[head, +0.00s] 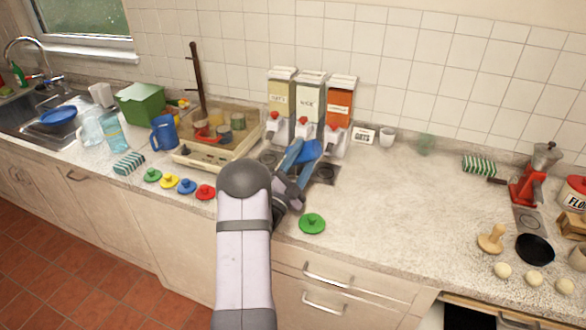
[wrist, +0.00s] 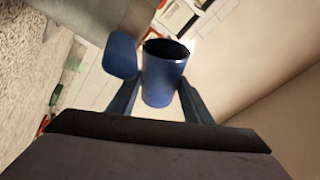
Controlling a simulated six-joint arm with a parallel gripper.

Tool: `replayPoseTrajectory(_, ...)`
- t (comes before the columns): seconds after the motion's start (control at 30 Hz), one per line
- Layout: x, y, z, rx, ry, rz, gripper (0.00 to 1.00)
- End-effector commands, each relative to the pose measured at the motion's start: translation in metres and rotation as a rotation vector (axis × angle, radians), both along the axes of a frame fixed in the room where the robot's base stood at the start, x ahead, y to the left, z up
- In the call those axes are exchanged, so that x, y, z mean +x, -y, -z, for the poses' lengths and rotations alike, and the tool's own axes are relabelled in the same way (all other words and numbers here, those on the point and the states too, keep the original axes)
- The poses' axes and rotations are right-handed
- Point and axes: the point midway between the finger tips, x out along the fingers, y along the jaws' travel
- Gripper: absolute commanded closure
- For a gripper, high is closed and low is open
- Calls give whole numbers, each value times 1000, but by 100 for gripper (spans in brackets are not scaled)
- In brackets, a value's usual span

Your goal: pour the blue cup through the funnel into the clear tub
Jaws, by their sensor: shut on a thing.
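My gripper (head: 297,162) is shut on the blue cup (head: 312,149), in front of the dispensers. In the wrist view the blue cup (wrist: 163,82) sits between the blue fingers of my gripper (wrist: 158,90), and its mouth looks dark inside. In the head view the cup looks tilted, but my gripper partly covers it. I cannot make out the funnel or the clear tub for sure; my arm hides part of the counter.
Three dispensers (head: 309,95) stand against the wall behind the cup. A wooden tray (head: 190,158), a blue jug (head: 163,133) and several coloured lids are left. A green lid (head: 312,223) lies near the front edge. The counter (head: 400,190) to the right is largely clear.

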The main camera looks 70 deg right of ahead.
Motion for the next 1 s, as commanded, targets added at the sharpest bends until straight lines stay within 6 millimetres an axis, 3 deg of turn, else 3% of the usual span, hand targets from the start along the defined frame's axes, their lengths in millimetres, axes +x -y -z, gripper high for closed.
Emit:
replayPoseTrajectory(0.37,1,0,-1,-2,-26,0,81)
replayPoseTrajectory(0.5,-6,0,6,-1,135,-3,81)
replayPoseTrajectory(0.63,-15,1,-33,-1,356,-7,81)
replayPoseTrajectory(1.0,-18,1,-32,5,438,-6,81)
